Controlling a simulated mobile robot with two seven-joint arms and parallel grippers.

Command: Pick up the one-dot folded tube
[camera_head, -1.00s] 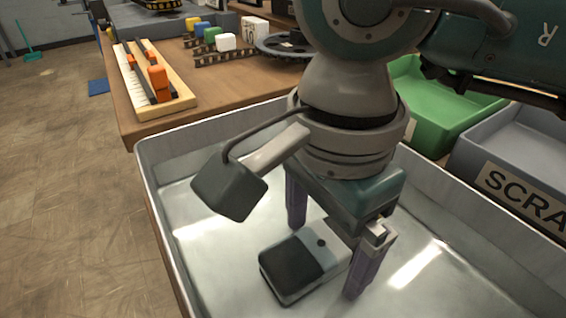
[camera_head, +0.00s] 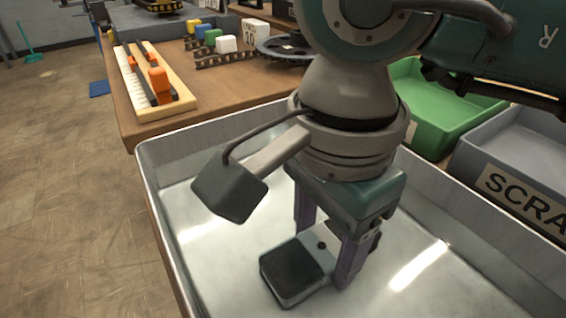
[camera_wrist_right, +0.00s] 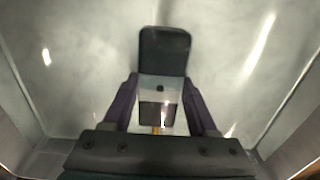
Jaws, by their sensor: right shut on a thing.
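The one-dot folded tube (camera_head: 291,272) lies in the grey metal tray (camera_head: 175,218). It is a flat block with a dark end and a pale middle bearing one dark dot. My right gripper (camera_head: 327,256) points down over it, with its purple fingers closed on opposite sides of the pale part. In the right wrist view, the tube (camera_wrist_right: 165,52) sits between the fingers of the gripper (camera_wrist_right: 160,84), its dark end sticking out beyond them. The tube appears to rest on the tray floor. My left gripper is not in view.
The tray walls surround the gripper. A green bin (camera_head: 432,108) and a grey bin with a scrap label (camera_head: 520,190) stand to the right. A wooden bench (camera_head: 222,82) behind carries a rack (camera_head: 150,85), colored blocks and a dark wheel (camera_head: 285,47).

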